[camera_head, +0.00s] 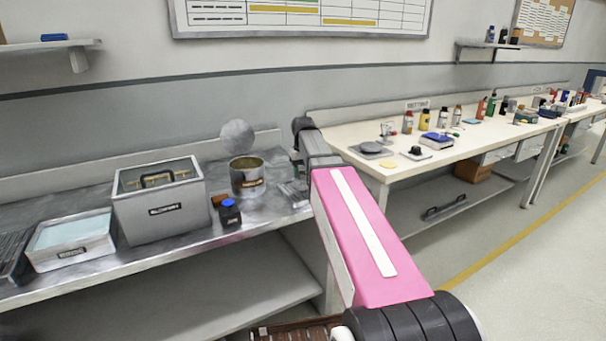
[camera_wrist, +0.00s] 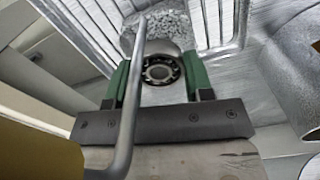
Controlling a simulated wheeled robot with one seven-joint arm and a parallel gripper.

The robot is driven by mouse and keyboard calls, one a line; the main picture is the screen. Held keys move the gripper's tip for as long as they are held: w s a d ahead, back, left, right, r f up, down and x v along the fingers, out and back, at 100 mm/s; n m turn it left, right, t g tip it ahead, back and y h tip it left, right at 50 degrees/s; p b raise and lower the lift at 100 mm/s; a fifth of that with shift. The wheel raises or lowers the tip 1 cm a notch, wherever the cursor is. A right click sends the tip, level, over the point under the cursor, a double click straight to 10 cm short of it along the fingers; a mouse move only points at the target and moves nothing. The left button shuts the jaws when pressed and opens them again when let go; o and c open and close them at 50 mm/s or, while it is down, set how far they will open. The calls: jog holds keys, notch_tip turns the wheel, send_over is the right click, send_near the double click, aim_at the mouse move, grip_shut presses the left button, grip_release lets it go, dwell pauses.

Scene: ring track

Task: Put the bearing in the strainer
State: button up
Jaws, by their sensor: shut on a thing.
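The bearing (camera_wrist: 160,71), a steel ring with dark balls, sits between the green fingers of my gripper (camera_wrist: 158,76) in the wrist view. My gripper is shut on it. In the head view my pink arm reaches over the right end of the metal bench, and the fingers and bearing are hidden. I cannot tell for certain which thing is the strainer. A grey labelled bin (camera_head: 165,213) on the bench has a dark handle (camera_head: 157,179) inside its open top. In the wrist view a bent metal rod (camera_wrist: 131,110) crosses beside the left finger, and ribbed metal lies behind.
A labelled metal can (camera_head: 246,183) stands close left of my arm, with a round disc (camera_head: 237,135) above its back. A blue-capped dark bottle (camera_head: 230,213) stands in front. A shallow tray (camera_head: 70,243) is at left. A cream workbench (camera_head: 455,148) with several bottles extends right.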

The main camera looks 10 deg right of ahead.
aim_at(303, 172)
jog(key=shift+f, duration=0.3)
jog(key=shift+f, duration=0.6)
jog(key=o, duration=1)
jog(key=shift+c, duration=0.2)
jog(key=shift+o, duration=0.6)
jog(key=shift+r, duration=0.35)
notch_tip(303, 172, up, 13)
jog(key=shift+f, duration=0.2)
